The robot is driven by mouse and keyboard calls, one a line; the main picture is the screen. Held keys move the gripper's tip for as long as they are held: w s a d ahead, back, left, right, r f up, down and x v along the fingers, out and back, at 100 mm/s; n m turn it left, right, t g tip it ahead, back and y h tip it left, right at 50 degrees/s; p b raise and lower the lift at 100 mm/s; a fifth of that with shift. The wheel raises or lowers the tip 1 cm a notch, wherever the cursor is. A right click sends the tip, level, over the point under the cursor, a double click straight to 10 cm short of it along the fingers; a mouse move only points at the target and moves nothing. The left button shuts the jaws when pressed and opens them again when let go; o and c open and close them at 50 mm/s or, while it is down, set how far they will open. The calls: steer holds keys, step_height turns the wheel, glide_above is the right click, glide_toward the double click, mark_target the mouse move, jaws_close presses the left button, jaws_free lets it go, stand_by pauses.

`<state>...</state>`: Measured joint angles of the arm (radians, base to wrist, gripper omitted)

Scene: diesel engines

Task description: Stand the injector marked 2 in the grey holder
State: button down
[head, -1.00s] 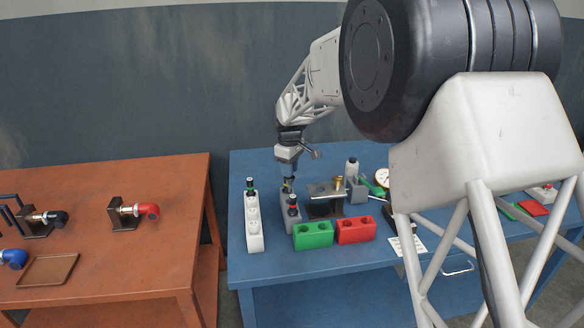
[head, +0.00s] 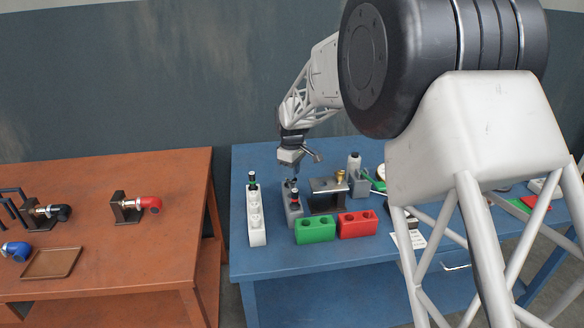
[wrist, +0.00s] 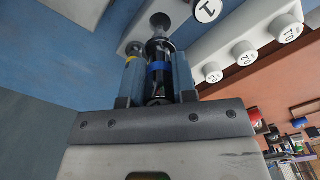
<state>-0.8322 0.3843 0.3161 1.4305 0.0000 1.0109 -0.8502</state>
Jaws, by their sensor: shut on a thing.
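My gripper (head: 290,172) is over the grey holder (head: 298,215), towards its back end. In the wrist view its two fingers (wrist: 158,78) are shut on a dark injector with a blue band (wrist: 157,67). The injector's far end lies close to a round dark hole (wrist: 160,20) in a pale part; I cannot tell whether it has entered. The number on the held injector is not readable. Another injector (head: 295,198), dark with a red band, stands in the front of the grey holder. A white disc marked 1 (wrist: 207,10) shows near the hole.
A long white rack (head: 257,225) stands left of the holder, with a green-banded injector (head: 252,180) at its back end. A green block (head: 315,230) and a red block (head: 357,224) lie in front. A dark metal fixture (head: 326,198) stands close on the right.

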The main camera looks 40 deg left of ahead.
mark_target(292, 185)
steer(key=shift+f, duration=2.85)
steer(key=shift+f, duration=0.2)
steer(key=c, duration=0.5)
jaws_free()
steer(key=shift+r, duration=4)
steer(key=shift+d, duration=0.1)
